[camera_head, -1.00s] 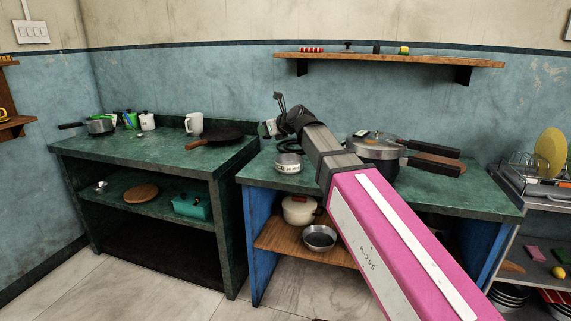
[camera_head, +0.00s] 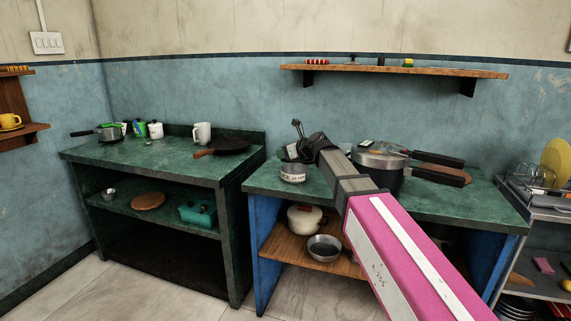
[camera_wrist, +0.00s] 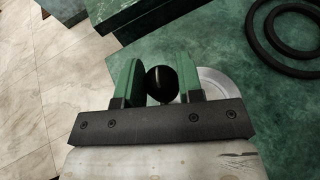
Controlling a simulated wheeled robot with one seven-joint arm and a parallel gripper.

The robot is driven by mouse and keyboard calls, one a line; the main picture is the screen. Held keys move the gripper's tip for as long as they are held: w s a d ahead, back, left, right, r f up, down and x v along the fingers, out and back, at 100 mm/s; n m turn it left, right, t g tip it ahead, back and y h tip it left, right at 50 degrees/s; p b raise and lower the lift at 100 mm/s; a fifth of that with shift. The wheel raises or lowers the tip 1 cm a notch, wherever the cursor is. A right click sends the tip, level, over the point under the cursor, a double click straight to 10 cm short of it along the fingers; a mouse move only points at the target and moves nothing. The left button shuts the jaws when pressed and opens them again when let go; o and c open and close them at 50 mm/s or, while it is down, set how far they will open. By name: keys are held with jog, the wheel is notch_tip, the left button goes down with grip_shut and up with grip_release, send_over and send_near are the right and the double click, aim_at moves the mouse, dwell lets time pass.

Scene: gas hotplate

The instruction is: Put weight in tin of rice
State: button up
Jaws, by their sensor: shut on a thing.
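My gripper (camera_wrist: 160,88) is shut on a round black thing (camera_wrist: 162,84), held between its green finger pads. I cannot tell for sure whether this is the weight. A pale grey disc (camera_wrist: 214,84) lies behind it in the wrist view, partly hidden by the right finger. I cannot tell whether the two are joined. In the head view a short, round silver tin (camera_head: 293,174) with lettering, likely the tin of rice, stands at the left front of the right counter. My gripper (camera_head: 288,153) is just above and behind it; its contents are hidden.
A pressure cooker (camera_head: 379,167) stands right of the tin, beside my arm. Black rings (camera_wrist: 290,30) lie on the green counter. A dark pan (camera_head: 232,145) and white mug (camera_head: 202,133) stand on the left counter. A wall shelf (camera_head: 400,69) hangs above.

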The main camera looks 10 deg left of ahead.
jog(key=shift+w+d+f, duration=0.15)
jog(key=shift+f, duration=1.95)
jog(key=o, duration=0.9)
jog(key=shift+o, duration=0.2)
jog(key=v, duration=1.2)
jog(key=shift+r, duration=0.1)
